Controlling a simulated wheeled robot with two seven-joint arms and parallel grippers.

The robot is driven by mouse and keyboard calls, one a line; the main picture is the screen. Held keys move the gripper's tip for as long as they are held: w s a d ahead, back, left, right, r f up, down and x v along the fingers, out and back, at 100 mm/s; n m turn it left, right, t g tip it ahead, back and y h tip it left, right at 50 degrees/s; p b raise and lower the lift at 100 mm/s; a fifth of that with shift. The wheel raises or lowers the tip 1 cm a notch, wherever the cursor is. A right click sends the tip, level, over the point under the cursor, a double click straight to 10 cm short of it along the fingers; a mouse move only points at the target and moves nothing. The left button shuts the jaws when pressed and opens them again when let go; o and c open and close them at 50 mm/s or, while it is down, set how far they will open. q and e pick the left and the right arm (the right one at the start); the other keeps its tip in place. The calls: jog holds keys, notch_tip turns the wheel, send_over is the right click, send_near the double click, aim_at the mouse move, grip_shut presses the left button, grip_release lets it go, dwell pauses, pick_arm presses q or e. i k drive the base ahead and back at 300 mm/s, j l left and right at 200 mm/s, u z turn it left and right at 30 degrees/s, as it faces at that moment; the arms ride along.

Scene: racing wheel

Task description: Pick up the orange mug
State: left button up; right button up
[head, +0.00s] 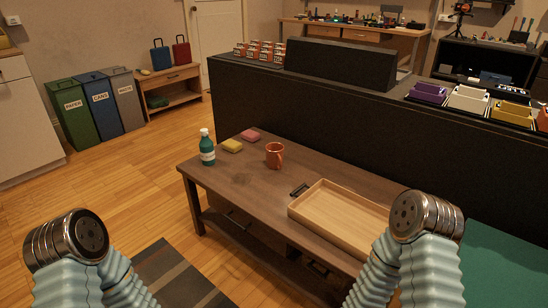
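The orange mug (274,155) stands upright on the brown wooden table (217,181), near its back edge. Its handle shows on the right side. Both my arms rise from the bottom of the head view, the left one at the far left and the right one in front of the table's right end. Only their round metal joints and pale blue sleeves show. Neither gripper can be seen, and neither arm reaches the mug.
A green bottle (207,149), a yellow sponge (232,146) and a pink sponge (250,136) are left of the mug. A wooden tray (295,208) is to its right, with a small dark object (300,190) beside it. A dark partition (310,133) stands behind the table.

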aim_at(276, 159)
jog(key=j+z, duration=0.15)
jog(key=z, duration=1.15)
jog(key=j+z, duration=0.35)
jog(key=k+j+z, duration=0.1)
jog(key=j+z, duration=0.3)
jog(key=k+j+z, duration=0.1)
jog(key=j+z, duration=0.25)
